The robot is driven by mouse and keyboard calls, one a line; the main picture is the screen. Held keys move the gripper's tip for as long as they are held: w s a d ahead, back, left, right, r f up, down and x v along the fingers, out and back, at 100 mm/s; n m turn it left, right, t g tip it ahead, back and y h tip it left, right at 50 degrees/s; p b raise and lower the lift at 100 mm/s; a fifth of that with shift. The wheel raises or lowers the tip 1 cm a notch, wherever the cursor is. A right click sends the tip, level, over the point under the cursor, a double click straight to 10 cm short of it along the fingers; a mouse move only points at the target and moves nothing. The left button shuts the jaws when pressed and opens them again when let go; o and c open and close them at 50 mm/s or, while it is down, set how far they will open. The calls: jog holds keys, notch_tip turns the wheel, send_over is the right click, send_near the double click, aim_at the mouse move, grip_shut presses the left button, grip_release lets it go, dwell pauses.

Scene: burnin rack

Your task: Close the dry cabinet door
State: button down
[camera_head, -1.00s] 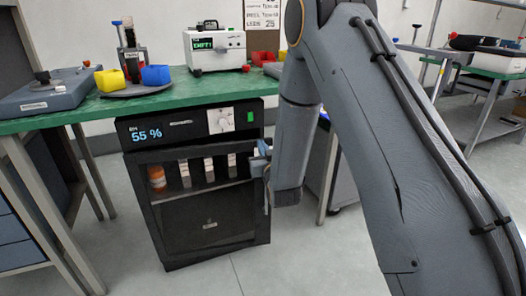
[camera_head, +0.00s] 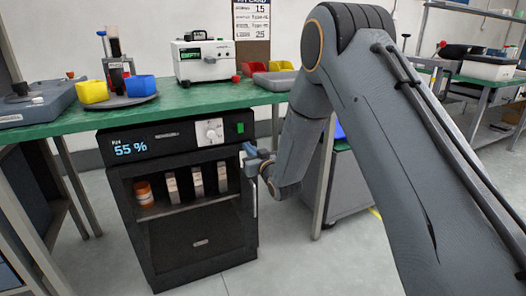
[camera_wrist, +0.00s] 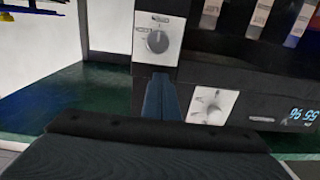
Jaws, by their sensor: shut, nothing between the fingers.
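The dry cabinet (camera_head: 128,205) stands under the green bench, its display reading 55 %. A bottle and several pale-labelled items show on its shelf. The door's dark, see-through front appears to lie at or close to the cabinet face; I cannot tell whether it is fully closed. A pale vertical handle bar (camera_head: 254,197) is at the right edge. My gripper (camera_head: 250,157) is beside that edge, above the bar; contact is unclear. In the wrist view my gripper (camera_wrist: 163,98) is shut and empty, with the cabinet's panel (camera_wrist: 262,108) upside down beside it.
The green bench (camera_head: 190,98) carries a white instrument (camera_head: 204,62), a yellow bin (camera_head: 93,92) and a blue bin (camera_head: 140,86). Bench legs stand on both sides of the cabinet. Open floor (camera_head: 300,262) lies in front and to the right.

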jog(key=shift+w+a+r, duration=0.3)
jog(key=shift+r, duration=0.05)
jog(key=shift+d, duration=0.1)
jog(key=s+d+r+m+g+h+p, duration=0.1)
jog(key=s+d+r+g+h, duration=0.35)
jog(key=s, duration=1.25)
jog(key=s+d+r+m+g+h+p, duration=0.15)
jog(key=s+d+g, duration=0.55)
jog(key=s, duration=1.1)
jog(key=s+d+r+g+h+p, duration=0.15)
jog(key=s+d+g, duration=0.4)
jog(key=s, duration=1.15)
jog(key=d+r+m+t+p, duration=0.1)
jog(key=d+r+m+p, duration=0.2)
jog(key=d+r+p, duration=0.8)
jog(key=h+p, duration=0.1)
jog(key=p, duration=0.7)
jog(key=shift+d+r, duration=0.2)
jog(key=shift+r, duration=0.2)
